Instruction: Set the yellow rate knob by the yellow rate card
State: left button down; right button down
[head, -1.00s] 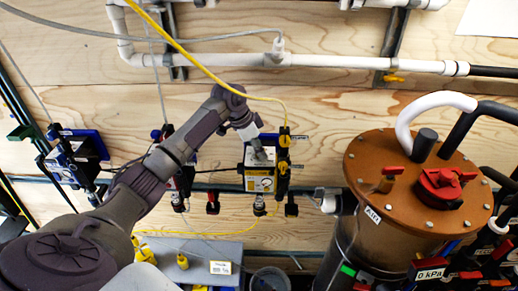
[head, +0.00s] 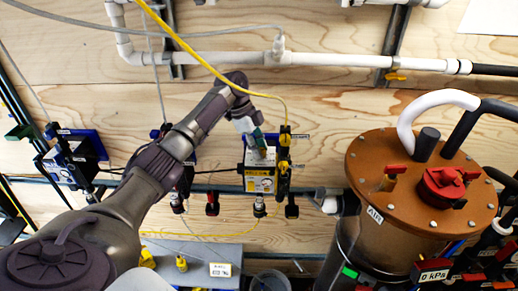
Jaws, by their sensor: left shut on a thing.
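My left gripper (head: 259,152) reaches in from the left and points down at the top of a small white box with a yellow label (head: 260,184), fixed at the wall. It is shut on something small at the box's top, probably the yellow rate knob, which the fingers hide. The knob's setting cannot be read. A small white card (head: 220,269) stands on the grey surface at the bottom; its print is too small to read, so I cannot tell whether it is the yellow rate card. My right gripper is not in view.
A yellow hose (head: 205,66) runs down to yellow fittings (head: 285,140) right beside the box. A brown-lidded tank (head: 420,180) with red valves stands at the right. A similar blue-backed box (head: 75,160) is at the left. White pipes (head: 350,61) cross the wall above.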

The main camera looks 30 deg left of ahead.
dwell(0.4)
pick_arm(q)
jog(key=c, duration=0.8)
grip_release()
